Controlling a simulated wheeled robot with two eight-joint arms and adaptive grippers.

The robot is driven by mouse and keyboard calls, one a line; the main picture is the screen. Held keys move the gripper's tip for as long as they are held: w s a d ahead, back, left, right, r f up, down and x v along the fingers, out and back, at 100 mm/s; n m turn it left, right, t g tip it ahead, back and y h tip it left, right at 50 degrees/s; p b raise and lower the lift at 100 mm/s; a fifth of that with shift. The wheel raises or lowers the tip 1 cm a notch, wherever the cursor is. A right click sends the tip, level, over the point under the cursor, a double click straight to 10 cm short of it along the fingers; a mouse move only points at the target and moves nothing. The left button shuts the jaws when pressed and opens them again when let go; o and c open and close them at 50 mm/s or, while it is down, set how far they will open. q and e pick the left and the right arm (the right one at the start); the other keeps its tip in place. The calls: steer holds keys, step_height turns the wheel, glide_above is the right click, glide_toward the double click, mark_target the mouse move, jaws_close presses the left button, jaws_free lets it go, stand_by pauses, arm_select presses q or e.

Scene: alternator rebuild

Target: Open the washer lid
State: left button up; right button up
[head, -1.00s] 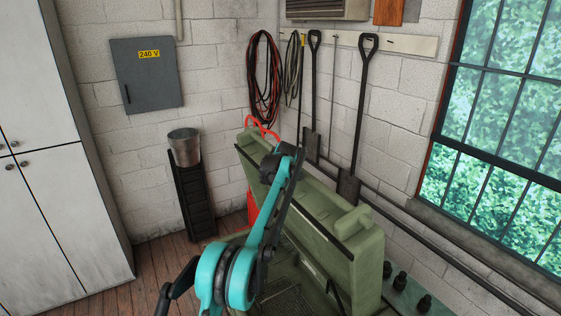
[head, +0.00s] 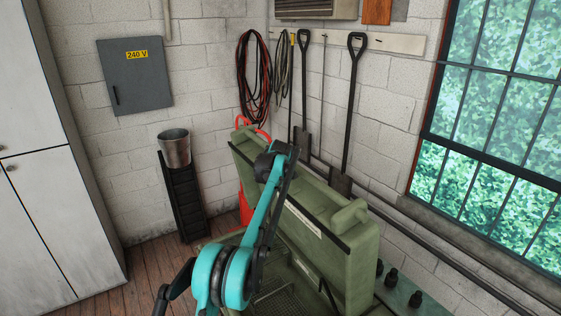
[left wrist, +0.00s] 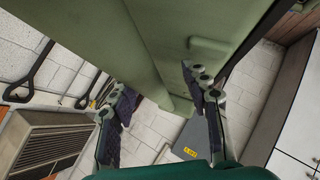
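The green washer's lid (head: 335,240) stands raised, steeply tilted, above the dark washer basin (head: 285,300) in the head view. The lid's green surface also fills the upper middle of the left wrist view (left wrist: 150,50). My left arm is teal and reaches up across the lid's inner side to its upper edge; its fingers cannot be made out in the head view. In the left wrist view my left gripper (left wrist: 162,108) is open, with one finger on each side of the lid's edge. I cannot tell whether either finger touches it. My right gripper is in neither view.
Shovels (head: 352,110) and coiled cables (head: 254,80) hang on the wall behind the lid. A metal bucket (head: 174,150), a grey electrical box (head: 135,76) and a white cabinet (head: 60,220) are to the left. Wooden floor (head: 145,262) shows between cabinet and washer.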

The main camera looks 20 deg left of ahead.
arm_select(q)
steer(key=shift+s+r, duration=0.3)
steer(key=shift+s, duration=0.1)
steer(key=v, duration=1.1)
steer(key=shift+d, duration=0.2)
steer(key=shift+w, duration=0.1)
steer(key=s+d+f+m+g+h+b, duration=0.1)
steer(key=s+d+f+m+b, duration=0.2)
steer(key=s+f+b, duration=0.8)
steer(key=s+d+f+m+g+h+b, duration=0.1)
steer(key=s+d+f+m+b, duration=0.2)
steer(key=s+f+b, duration=0.8)
steer(key=s+d+f+m+g+h+b, duration=0.1)
steer(key=s+f+m+b, duration=0.6)
steer(key=s+f, duration=1.9)
step_height(320, 180, down, 5)
steer(key=d+g+b, duration=0.1)
steer(key=d+b, duration=0.1)
steer(key=b, duration=0.3)
steer(key=shift+s+r, duration=0.2)
steer(key=shift+s, duration=0.2)
